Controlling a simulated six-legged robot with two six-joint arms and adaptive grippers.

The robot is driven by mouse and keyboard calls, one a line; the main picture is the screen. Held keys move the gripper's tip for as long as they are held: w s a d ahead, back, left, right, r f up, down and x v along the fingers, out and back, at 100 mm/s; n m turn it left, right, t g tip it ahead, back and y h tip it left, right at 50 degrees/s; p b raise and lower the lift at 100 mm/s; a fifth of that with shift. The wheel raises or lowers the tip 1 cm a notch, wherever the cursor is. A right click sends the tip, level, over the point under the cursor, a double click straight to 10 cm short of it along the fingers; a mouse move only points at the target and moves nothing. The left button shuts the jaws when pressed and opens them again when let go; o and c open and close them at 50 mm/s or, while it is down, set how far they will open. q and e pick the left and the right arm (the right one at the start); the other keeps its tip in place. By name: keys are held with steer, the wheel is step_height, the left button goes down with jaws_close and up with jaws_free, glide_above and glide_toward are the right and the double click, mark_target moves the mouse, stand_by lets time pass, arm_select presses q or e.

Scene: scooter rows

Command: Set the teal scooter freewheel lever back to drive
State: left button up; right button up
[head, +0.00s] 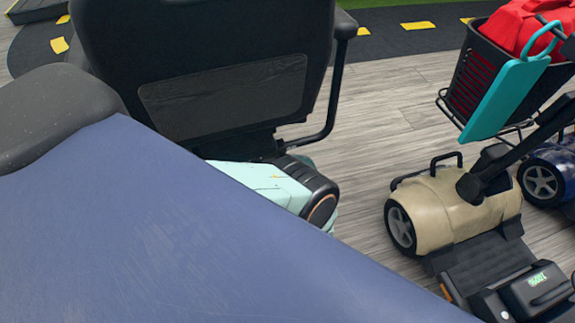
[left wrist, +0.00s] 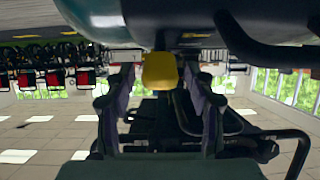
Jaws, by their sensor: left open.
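The pale teal scooter body (head: 262,181) shows in the head view below a black seat back (head: 205,60). Its lever does not show there. In the left wrist view a yellow lever end (left wrist: 160,70) sits against the underside of a dark teal rounded body (left wrist: 175,18). My left gripper (left wrist: 160,92) is open, with one finger on each side of the yellow lever end and gaps visible on both sides. Neither gripper shows in the head view, where a large blue surface covers the lower left. I cannot tell the lever's setting.
A beige scooter (head: 460,203) stands to the right, its basket (head: 482,78) holding a red bag (head: 520,25) with a teal panel (head: 505,98) on its side. A blue scooter wheel (head: 540,181) is behind it. Wood-look floor (head: 375,120) lies clear between the scooters.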

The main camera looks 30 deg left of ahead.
arm_select(q)
steer(key=shift+f, duration=0.1)
steer(key=shift+c, duration=1)
jaws_close()
